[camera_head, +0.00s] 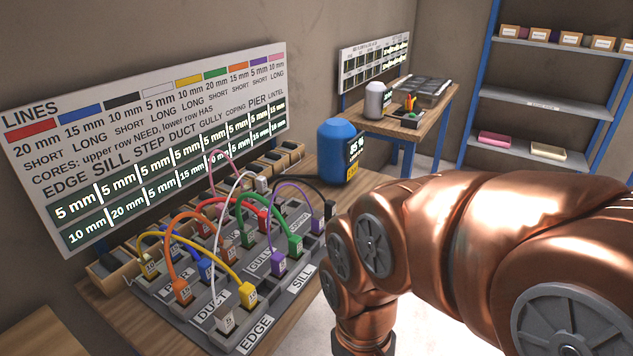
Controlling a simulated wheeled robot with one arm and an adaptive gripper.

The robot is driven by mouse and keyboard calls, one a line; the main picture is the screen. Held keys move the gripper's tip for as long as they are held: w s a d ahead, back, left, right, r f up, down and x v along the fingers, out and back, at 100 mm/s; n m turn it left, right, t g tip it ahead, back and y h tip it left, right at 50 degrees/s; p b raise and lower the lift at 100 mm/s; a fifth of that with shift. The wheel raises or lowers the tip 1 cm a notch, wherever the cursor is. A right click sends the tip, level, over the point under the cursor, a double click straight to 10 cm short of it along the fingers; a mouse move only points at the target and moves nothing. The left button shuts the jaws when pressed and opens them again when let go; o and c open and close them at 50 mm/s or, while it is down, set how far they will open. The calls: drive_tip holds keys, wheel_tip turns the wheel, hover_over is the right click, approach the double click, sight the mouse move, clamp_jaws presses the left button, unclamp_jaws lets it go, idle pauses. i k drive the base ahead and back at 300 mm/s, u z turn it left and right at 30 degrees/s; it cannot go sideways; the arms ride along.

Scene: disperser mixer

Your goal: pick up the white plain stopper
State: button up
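A white line arches over the grey socket board (250,348). Its near end is a pale plug (226,320) marked 5, in the board's front part near the DUCT and EDGE labels. A pale plug (262,184) stands at the back of the board near the white line's far end. I cannot tell whether either plug is the white plain stopper; no separate loose white stopper can be made out. My copper arm reaches in from the right and bends down at the board's right side. My gripper is out of view below the frame.
Red, orange, yellow, blue, green, purple, pink and black lines crowd the board. A blue canister (338,142) with a display stands behind on the wooden table (308,172). A lettered panel (150,135) rises behind. A second table (430,118) and a shelf (550,104) stand farther back.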

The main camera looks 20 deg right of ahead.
sight(261, 183)
drive_tip(key=z, duration=1.9)
drive_tip(key=i, duration=1.35)
drive_tip(key=u, duration=3.7)
drive_tip(key=i, duration=0.5)
